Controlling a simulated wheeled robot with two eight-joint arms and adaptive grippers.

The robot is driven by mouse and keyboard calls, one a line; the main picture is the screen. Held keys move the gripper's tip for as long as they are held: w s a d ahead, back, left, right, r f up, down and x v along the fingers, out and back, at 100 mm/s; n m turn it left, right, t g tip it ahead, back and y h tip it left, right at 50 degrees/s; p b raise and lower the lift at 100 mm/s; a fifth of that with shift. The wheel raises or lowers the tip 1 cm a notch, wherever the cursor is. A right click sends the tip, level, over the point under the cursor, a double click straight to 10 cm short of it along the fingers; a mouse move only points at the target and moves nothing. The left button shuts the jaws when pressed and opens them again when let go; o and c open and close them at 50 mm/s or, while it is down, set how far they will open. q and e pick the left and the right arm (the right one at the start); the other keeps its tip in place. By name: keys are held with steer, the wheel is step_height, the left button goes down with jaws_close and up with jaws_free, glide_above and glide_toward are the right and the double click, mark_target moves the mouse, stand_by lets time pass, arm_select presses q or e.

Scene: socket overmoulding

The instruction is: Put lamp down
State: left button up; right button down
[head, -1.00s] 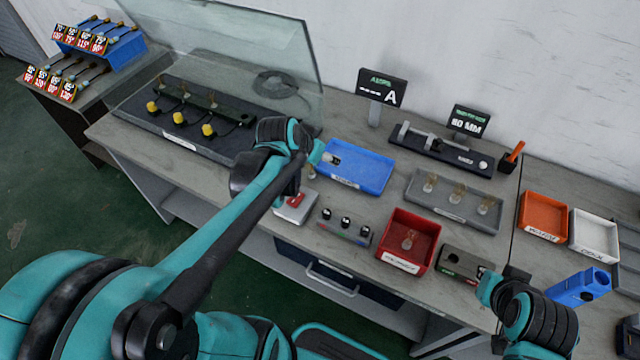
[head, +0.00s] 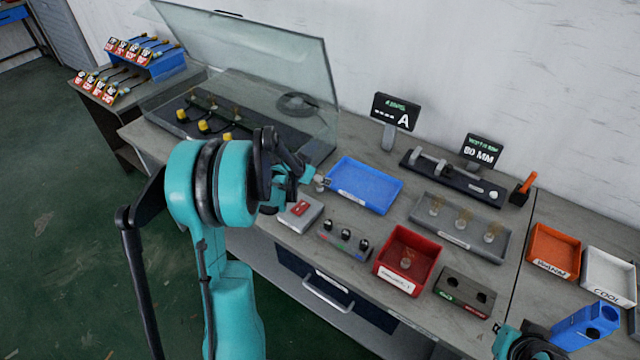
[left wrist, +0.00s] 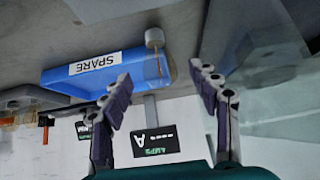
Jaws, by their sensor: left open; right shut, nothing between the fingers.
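A small lamp with a silver cap and amber glass (left wrist: 156,62) is at one end of the blue SPARE tray (left wrist: 90,78) in the left wrist view, which is upside down. Its cap is toward the grey tabletop; I cannot tell whether it touches the tray. In the head view the blue tray (head: 362,186) lies mid-table, with my left gripper (head: 318,181) at its left corner. My left gripper (left wrist: 160,82) is open, its fingers apart on either side of the lamp's line. My right gripper (head: 520,345) is at the bottom edge, shut and empty, partly cut off.
A red bin (head: 408,258) holds one lamp. A grey tray (head: 460,228) holds three lamps. A glass-screened fixture (head: 240,110) stands to the left. A small grey box with a red top (head: 300,212) is close below my left gripper. Orange (head: 553,250) and white (head: 608,275) trays are right.

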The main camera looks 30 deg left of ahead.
arm_select(q)
steer(key=b+x, duration=0.1)
steer(key=x, duration=0.2)
steer(key=shift+w+f, duration=0.2)
steer(key=shift+r, duration=0.15)
steer(key=c, duration=1.2)
